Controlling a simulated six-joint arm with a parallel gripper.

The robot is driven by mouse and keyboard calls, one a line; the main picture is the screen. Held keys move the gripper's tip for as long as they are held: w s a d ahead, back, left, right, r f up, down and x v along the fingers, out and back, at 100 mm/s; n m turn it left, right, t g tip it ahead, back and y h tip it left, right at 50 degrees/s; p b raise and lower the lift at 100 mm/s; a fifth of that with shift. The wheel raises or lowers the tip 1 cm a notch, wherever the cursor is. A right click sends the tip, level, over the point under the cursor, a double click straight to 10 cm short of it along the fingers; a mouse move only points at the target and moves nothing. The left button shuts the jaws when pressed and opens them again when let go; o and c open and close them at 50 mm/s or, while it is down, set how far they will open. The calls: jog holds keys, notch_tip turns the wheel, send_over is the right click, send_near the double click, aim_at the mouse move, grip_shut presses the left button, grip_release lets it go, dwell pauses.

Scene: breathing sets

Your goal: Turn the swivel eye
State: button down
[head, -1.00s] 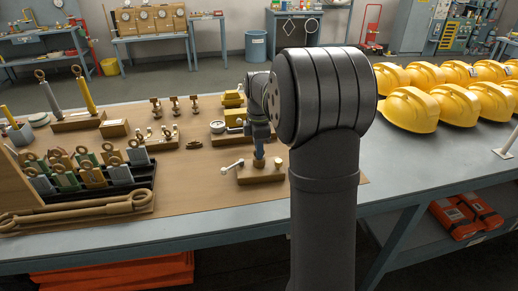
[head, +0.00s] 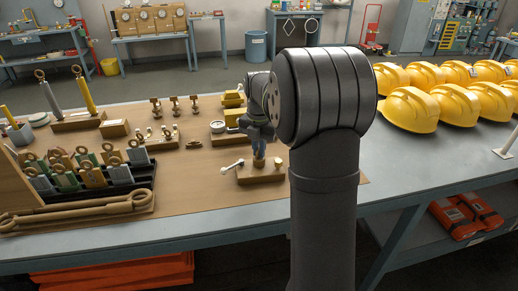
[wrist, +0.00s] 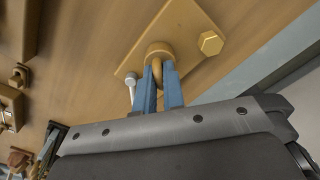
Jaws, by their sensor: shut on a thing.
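The swivel eye is a brass ring (wrist: 158,70) in a round collar in the wrist view, set on a tan base plate (wrist: 187,22). My gripper (wrist: 160,82) has two blue fingers, one on each side of the ring, shut on it. The fingers hide part of the ring. In the head view my gripper (head: 260,150) points down at the base plate (head: 270,178), and the ring is too small and covered to make out.
Brass fittings and a gauge (head: 217,127) stand behind. A black tray of eye parts (head: 145,183) and a long wrench (head: 80,209) lie left. Yellow helmets (head: 410,110) stand right.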

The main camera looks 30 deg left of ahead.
jog(key=shift+n, duration=2.3)
jog(key=c, duration=1.5)
grip_release()
jog(key=shift+r, duration=0.15)
notch_tip(320, 180, up, 17)
jog(key=shift+r, duration=0.1)
